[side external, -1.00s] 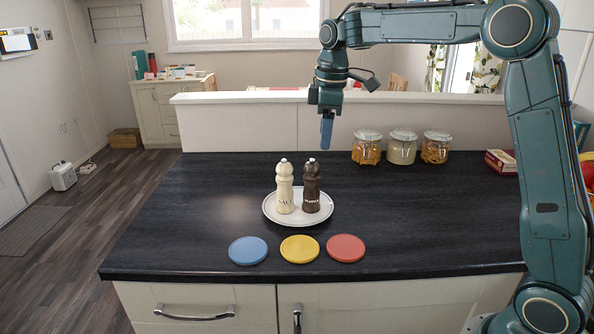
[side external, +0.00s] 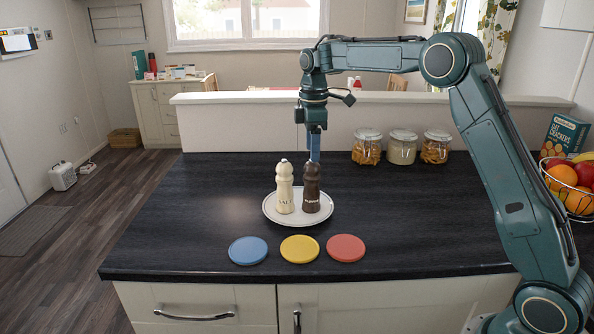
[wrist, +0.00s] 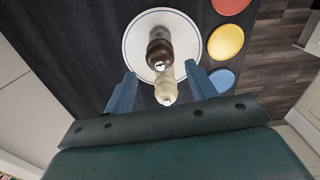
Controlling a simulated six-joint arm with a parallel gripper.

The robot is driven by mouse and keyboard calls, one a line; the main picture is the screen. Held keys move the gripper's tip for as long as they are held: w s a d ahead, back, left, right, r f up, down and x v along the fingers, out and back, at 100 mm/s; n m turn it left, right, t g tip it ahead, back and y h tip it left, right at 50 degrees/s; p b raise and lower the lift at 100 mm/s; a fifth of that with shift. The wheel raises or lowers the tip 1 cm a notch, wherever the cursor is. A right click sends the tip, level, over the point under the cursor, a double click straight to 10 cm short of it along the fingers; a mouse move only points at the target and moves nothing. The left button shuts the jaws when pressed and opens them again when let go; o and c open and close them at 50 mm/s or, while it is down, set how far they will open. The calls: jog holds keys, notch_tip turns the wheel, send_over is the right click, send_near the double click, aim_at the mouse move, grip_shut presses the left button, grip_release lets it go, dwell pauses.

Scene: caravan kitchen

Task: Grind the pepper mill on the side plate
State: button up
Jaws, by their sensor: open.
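The dark brown pepper mill (side external: 311,190) stands upright on the right part of the white side plate (side external: 270,214); the plate also shows in the wrist view (wrist: 133,45). The cream salt mill (side external: 284,188) stands close beside it on the left. My gripper (side external: 315,158) is open, pointing down, with its blue fingers by the pepper mill's top in the side view. In the wrist view, the open fingers (wrist: 160,72) flank the two mills, with the dark mill (wrist: 158,50) and the cream mill (wrist: 165,88) seen from above. Nothing is held.
Blue (side external: 248,250), yellow (side external: 300,248) and red (side external: 346,247) discs lie along the counter's front. Three glass jars (side external: 402,147) stand at the back right. A fruit basket (side external: 570,186) and a cracker box (side external: 566,136) are at the far right. The counter's left part is clear.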

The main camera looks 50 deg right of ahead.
aim_at(312, 164)
jog(key=shift+f, duration=2.55)
jog(key=c, duration=0.8)
